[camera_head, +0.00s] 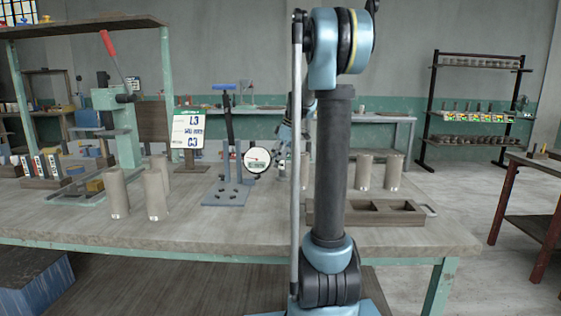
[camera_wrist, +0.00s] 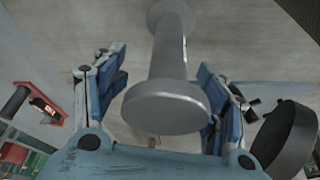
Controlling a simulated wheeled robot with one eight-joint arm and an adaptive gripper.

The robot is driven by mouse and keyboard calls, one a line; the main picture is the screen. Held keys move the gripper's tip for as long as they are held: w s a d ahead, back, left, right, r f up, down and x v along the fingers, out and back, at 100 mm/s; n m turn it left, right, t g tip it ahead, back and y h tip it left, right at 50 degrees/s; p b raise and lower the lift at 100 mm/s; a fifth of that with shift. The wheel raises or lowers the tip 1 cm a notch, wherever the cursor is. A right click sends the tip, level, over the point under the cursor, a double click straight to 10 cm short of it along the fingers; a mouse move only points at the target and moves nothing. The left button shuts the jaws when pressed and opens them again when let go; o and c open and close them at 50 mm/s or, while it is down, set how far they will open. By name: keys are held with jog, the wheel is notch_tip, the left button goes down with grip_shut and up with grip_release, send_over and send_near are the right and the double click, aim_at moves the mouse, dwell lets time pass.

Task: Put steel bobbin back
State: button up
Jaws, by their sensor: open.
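In the wrist view the steel bobbin (camera_wrist: 168,100), a grey spool with a wide flange at each end, lies between the two blue fingers of my gripper (camera_wrist: 163,88). The fingers are open, one to each side of it. Gaps show beside its narrow middle; whether a finger touches the near flange is unclear. In the head view my own arm hides most of my gripper; only some blue parts (camera_head: 286,132) show beside it, above the workbench. I cannot pick out the bobbin for sure there.
The workbench (camera_head: 230,228) holds a wooden tray (camera_head: 326,213) with square compartments at right. Several tan cylinders (camera_head: 116,193) stand at left and behind the tray. A dial gauge (camera_head: 257,160) on a blue stand (camera_head: 228,185), a lever press (camera_head: 122,130) and a sign (camera_head: 188,130) stand near.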

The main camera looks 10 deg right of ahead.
jog(key=shift+r, duration=0.15)
jog(key=v, duration=1.2)
jog(key=shift+s, duration=0.1)
